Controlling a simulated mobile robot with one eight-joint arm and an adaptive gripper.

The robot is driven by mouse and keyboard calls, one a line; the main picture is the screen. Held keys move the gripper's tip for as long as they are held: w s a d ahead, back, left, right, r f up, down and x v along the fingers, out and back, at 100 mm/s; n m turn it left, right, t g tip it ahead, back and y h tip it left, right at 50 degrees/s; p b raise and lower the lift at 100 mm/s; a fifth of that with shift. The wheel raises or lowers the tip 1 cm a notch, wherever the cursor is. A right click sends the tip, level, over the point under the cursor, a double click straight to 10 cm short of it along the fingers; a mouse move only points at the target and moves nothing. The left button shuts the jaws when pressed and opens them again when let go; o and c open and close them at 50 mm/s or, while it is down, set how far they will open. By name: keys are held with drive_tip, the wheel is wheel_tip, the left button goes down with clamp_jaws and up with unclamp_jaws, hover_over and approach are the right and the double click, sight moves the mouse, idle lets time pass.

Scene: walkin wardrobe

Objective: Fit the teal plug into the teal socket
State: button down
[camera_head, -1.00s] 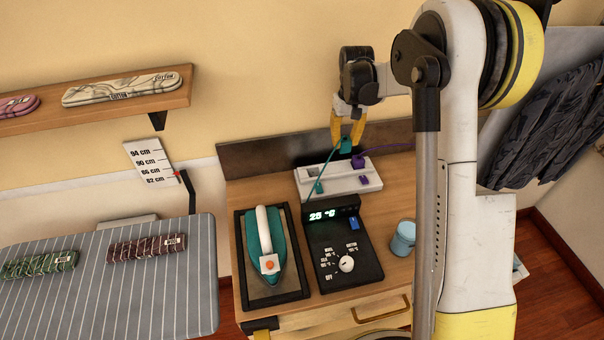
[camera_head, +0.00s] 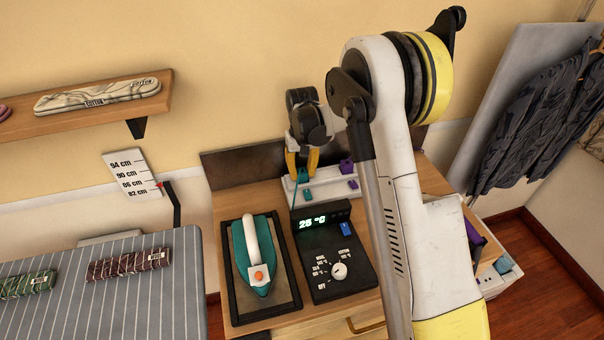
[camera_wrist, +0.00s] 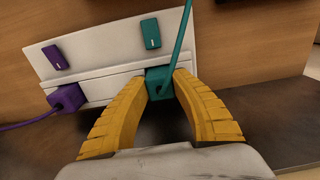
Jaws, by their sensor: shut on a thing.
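The teal plug (camera_wrist: 159,84) is between the yellow fingers of my gripper (camera_wrist: 161,84), which is shut on it. The plug is against the socket row of the white strip (camera_wrist: 110,48), and a teal cord (camera_wrist: 184,38) rises from it. The teal socket is hidden behind the plug, so I cannot tell whether the plug is fully seated. A teal switch (camera_wrist: 150,33) shows on the strip in line with it. In the head view, my gripper (camera_head: 302,168) holds the teal plug (camera_head: 304,175) low at the left part of the strip (camera_head: 323,190).
A purple plug (camera_wrist: 66,97) with its cord sits beside on the strip, near a purple switch (camera_wrist: 54,57). A black control box (camera_head: 334,262) and a teal iron (camera_head: 258,258) on its stand are in front. A dark backboard (camera_head: 240,166) stands behind.

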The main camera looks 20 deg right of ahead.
drive_tip(key=shift+f, duration=0.2)
drive_tip(key=c, duration=1.2)
unclamp_jaws()
drive_tip(key=shift+o, duration=0.2)
drive_tip(key=shift+r, duration=0.2)
